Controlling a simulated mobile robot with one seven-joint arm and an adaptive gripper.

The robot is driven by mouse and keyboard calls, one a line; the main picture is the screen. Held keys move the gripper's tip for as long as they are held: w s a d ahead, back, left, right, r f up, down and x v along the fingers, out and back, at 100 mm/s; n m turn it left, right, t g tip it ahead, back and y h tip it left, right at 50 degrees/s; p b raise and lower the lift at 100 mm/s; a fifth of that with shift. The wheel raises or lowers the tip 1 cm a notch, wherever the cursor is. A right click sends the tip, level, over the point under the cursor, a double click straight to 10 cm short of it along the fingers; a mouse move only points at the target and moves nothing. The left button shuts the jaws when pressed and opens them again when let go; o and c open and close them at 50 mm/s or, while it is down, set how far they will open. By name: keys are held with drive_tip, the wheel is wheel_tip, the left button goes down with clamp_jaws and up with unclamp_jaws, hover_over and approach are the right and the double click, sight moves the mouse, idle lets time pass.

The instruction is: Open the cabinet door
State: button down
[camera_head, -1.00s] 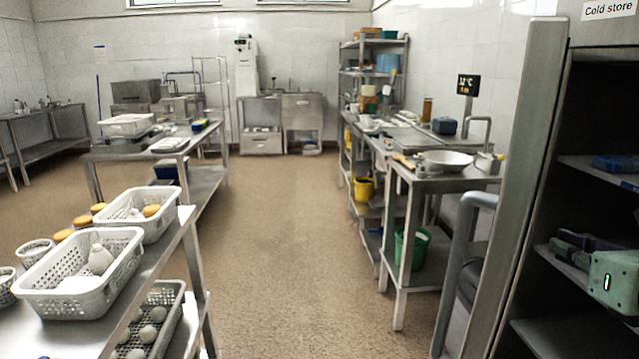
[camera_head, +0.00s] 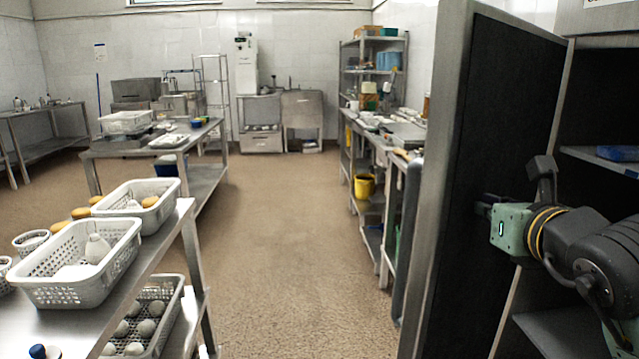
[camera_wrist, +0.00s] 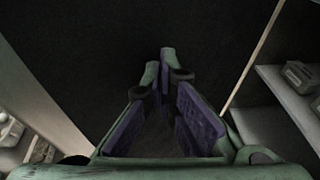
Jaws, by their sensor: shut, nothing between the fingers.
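The cabinet door (camera_head: 500,110) stands swung out to the left, its dark inner face toward me and its metal free edge on the left. A grey handle (camera_head: 408,240) shows beyond that edge. The open cabinet (camera_head: 590,105) is at the right. My gripper (camera_head: 483,208) is at the door's inner face, its fingers pointing at it; I cannot tell whether the tips touch. In the wrist view, the shut, empty fingers (camera_wrist: 167,62) show against the dark door panel (camera_wrist: 100,45).
A cabinet shelf (camera_head: 600,160) holds a blue item (camera_head: 618,153). At left, a steel table (camera_head: 130,262) carries perforated baskets (camera_head: 75,285). A counter (camera_head: 385,150) stands beyond the door. The floor aisle (camera_head: 280,230) between is clear.

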drive_tip(key=w+a+b, duration=0.3)
drive_tip(key=w+a, duration=0.4)
drive_tip(key=w, duration=0.3)
drive_tip(key=w+a+b, duration=0.3)
drive_tip(key=w+a, duration=0.3)
drive_tip(key=w, duration=0.3)
drive_tip(key=w+a+p, duration=0.3)
drive_tip(key=w, duration=1.5)
drive_tip(key=shift+w+a+p, duration=0.15)
drive_tip(key=shift+w+p, duration=0.05)
drive_tip(key=shift+p, duration=0.2)
drive_tip(key=shift+s, duration=0.15)
